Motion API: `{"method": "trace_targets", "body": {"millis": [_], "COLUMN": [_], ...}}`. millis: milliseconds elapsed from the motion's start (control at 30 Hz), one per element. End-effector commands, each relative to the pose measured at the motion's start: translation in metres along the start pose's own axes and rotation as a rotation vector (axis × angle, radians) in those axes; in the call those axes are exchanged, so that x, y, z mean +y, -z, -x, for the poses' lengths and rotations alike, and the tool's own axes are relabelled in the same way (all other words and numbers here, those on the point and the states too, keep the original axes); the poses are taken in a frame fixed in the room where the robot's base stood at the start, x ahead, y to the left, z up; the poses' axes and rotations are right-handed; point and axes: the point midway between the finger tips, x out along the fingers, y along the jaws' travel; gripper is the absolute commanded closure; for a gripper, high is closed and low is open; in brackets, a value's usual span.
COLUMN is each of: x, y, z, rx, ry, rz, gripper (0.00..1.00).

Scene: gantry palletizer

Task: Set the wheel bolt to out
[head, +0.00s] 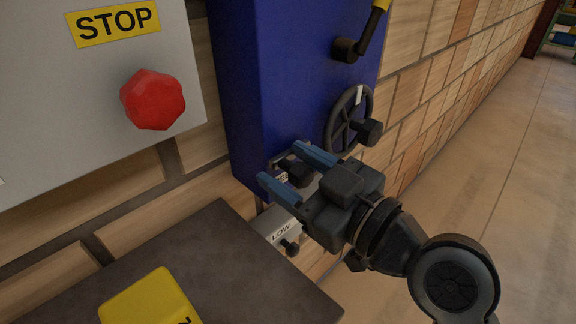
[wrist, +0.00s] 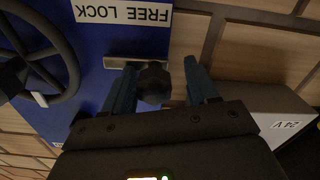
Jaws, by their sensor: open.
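The wheel bolt appears to be the dark knob (head: 297,172) low on the blue cabinet (head: 290,70). In the wrist view the dark knob (wrist: 154,84) stands in front of a short metal plate (wrist: 135,62), beside a white FREE LOCK label (wrist: 122,12). My gripper (head: 283,164) is open, with its two blue fingers on either side of the knob. In the wrist view the fingers (wrist: 160,68) flank the knob with gaps showing. The knob's position along the plate is hard to tell, as its base is hidden.
A black handwheel (head: 349,120) with a side knob sits on the cabinet near my gripper. A yellow-handled lever (head: 372,30) is above it. A grey box (head: 278,229) with a small knob is below. A red STOP button (head: 152,100) is at left. The floor at right is clear.

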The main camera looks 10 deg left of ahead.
Motion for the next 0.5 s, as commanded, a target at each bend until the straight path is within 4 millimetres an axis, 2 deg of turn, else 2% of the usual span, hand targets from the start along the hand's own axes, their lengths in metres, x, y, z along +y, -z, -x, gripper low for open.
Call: {"method": "trace_targets", "body": {"millis": [300,500], "x": [0.000,-0.001], "y": [-0.001,0.000], "z": [0.051,0.068], "rx": [0.000,0.001], "ry": [-0.003,0.000], "rz": [0.002,0.001], "gripper": [0.42,0.42]}}
